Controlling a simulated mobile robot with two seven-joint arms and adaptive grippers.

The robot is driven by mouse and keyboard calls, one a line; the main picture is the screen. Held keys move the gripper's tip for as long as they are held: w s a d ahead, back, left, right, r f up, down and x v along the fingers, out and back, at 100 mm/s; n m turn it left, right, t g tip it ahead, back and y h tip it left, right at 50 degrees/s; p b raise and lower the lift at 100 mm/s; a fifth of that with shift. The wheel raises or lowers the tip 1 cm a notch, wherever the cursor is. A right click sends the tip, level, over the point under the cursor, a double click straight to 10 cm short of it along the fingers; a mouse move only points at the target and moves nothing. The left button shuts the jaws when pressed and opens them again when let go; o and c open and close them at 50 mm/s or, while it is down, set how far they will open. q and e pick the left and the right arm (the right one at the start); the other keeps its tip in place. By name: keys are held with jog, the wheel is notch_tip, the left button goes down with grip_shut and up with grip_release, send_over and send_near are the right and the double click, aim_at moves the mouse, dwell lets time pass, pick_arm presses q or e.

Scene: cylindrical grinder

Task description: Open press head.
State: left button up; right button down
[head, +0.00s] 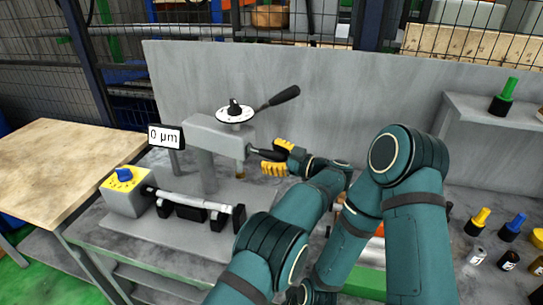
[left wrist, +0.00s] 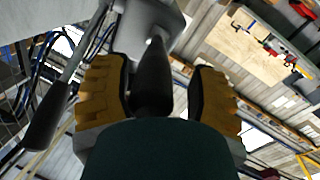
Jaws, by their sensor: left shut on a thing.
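The grey press head (head: 218,135) stands on the grinder at the back of the bench. A white dial with a black knob (head: 235,111) and a long lever (head: 279,98) sits on its top. My left gripper (head: 275,158), with yellow fingers, is at the right side of the press head, shut on its short black handle (head: 262,154). In the left wrist view the black handle (left wrist: 153,85) stands between the two yellow fingers and joins the grey head above. The fingers hide part of the handle in the head view. My right gripper is not in view.
A white display reading 0 µm (head: 166,136) stands left of the head. Below are a yellow control box (head: 124,188) and a shaft (head: 190,200) on black supports. A grey panel (head: 350,90) stands behind. Bottles (head: 513,225) stand at the right.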

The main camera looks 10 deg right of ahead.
pick_arm(q)
notch_tip(320, 180, up, 10)
jog(key=shift+r, duration=0.1)
dwell(0.4)
